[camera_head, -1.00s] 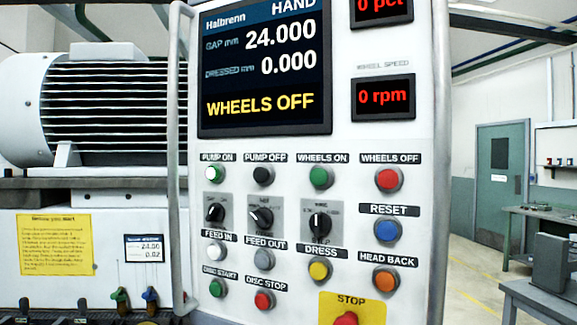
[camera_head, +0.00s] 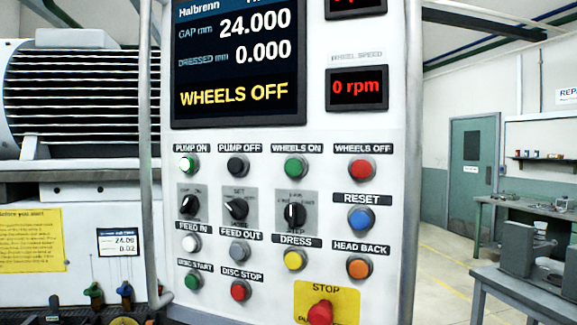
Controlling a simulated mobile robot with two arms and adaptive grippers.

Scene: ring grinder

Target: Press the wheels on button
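The green wheels on button (camera_head: 295,167) sits in the top row of the control panel (camera_head: 385,250), under its black WHEELS ON label. It lies between the black pump off button (camera_head: 237,166) and the red wheels off button (camera_head: 361,169). The screen (camera_head: 238,60) reads WHEELS OFF in yellow, gap 24.000 and dressed 0.000. The wheel speed display (camera_head: 356,88) reads 0 rpm. Neither of my grippers is in view.
A red stop button (camera_head: 320,312) stands out at the panel's bottom on a yellow plate. A vertical grey rail (camera_head: 148,150) runs along the panel's left side. A motor (camera_head: 70,95) is at left. A workbench (camera_head: 530,285) stands at right.

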